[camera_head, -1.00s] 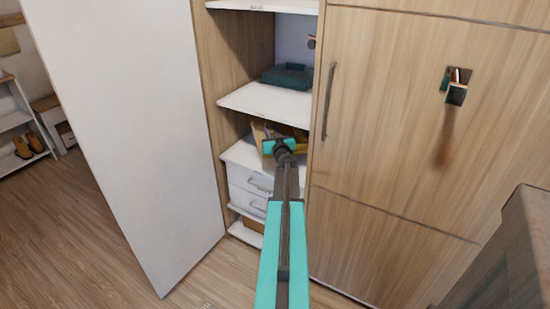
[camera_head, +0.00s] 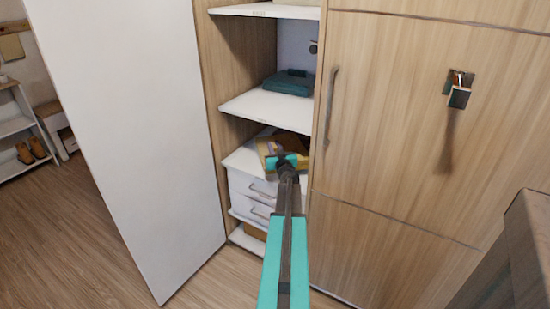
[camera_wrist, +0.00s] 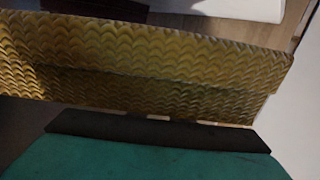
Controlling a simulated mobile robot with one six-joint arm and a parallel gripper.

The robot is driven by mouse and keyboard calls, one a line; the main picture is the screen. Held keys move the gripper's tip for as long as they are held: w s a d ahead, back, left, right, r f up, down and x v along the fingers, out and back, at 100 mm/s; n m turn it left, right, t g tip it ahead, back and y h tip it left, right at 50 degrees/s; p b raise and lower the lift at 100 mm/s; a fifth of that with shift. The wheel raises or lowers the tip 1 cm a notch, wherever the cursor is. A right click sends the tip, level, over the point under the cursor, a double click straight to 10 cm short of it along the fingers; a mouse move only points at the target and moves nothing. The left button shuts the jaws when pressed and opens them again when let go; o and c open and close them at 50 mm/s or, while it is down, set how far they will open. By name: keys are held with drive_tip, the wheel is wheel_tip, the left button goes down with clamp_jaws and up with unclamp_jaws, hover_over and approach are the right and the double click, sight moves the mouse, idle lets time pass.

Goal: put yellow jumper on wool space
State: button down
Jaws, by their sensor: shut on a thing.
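The yellow jumper (camera_head: 269,148) shows as a folded yellow-brown bundle inside the open wardrobe, just above the white drawer unit. My gripper (camera_head: 285,163) is at the jumper and shut on it. In the wrist view the knitted yellow jumper (camera_wrist: 150,60) spans the frame, right beyond my dark gripper edge (camera_wrist: 158,130). My arm and gripper hide part of the jumper in the head view. I cannot tell whether the jumper touches the surface below it. No label that marks a wool space is readable.
A folded teal garment (camera_head: 289,83) lies on the white shelf (camera_head: 262,108) above. White drawers (camera_head: 250,186) are below. A white open door (camera_head: 130,140) stands at left, and a closed wooden door (camera_head: 415,130) at right. Brown shoes (camera_head: 31,151) are at far left.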

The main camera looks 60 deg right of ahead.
drive_tip(key=shift+f+b, duration=0.55)
drive_tip(key=shift+f, duration=1.85)
drive_tip(key=shift+f, duration=0.1)
drive_tip(key=c, duration=1.6)
unclamp_jaws()
drive_tip(key=shift+f, duration=0.1)
drive_tip(key=shift+r, duration=0.2)
drive_tip(key=shift+v, duration=3.75)
drive_tip(key=shift+w+a, duration=0.1)
